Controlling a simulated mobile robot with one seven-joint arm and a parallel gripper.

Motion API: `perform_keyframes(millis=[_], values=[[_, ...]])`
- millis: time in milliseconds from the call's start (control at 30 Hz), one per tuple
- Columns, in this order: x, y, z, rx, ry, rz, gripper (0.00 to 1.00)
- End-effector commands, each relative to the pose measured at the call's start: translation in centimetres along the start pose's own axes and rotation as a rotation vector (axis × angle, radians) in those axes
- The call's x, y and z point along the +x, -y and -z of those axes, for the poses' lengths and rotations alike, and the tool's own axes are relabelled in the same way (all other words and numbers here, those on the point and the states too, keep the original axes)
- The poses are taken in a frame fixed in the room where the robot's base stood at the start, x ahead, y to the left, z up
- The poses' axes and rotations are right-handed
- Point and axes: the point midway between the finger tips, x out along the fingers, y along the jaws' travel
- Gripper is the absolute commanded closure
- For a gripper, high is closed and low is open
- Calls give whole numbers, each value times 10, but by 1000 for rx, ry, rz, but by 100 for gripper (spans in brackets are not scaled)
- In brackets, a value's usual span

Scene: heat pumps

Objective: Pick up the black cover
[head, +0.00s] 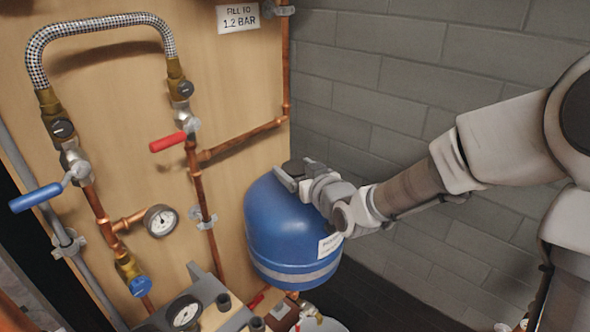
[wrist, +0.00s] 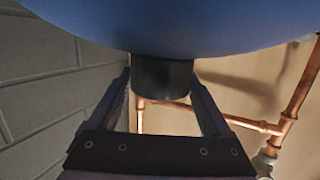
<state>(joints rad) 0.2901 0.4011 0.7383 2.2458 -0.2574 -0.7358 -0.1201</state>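The black cover (wrist: 162,78) is a short dark cylinder on the end of the blue tank (wrist: 160,25). In the head view the blue tank (head: 290,235) hangs by the wooden panel, and the dark cover (head: 293,167) shows on its top, partly hidden by my gripper (head: 287,180). In the wrist view my gripper (wrist: 161,88) has its two fingers apart, one on each side of the cover. The gaps between fingers and cover are very small; I cannot tell whether either finger touches it. The cover is still against the tank.
A copper pipe (head: 245,138) and a red-handled valve (head: 170,141) are on the wooden panel left of the tank. A grey brick wall (head: 400,90) stands behind my arm. A pressure gauge (head: 185,312) sits below at the front.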

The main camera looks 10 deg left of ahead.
Motion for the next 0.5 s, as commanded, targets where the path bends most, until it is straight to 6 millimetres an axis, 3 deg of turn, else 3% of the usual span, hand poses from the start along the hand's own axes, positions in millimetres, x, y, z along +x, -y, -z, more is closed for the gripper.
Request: perform_keyframes(millis=[33, 300, 500], values=[[0, 0, 0, 0, 0, 0, 29], [0, 0, 0, 0, -1, 0, 75], [0, 0, 1, 0, -1, 0, 75]])
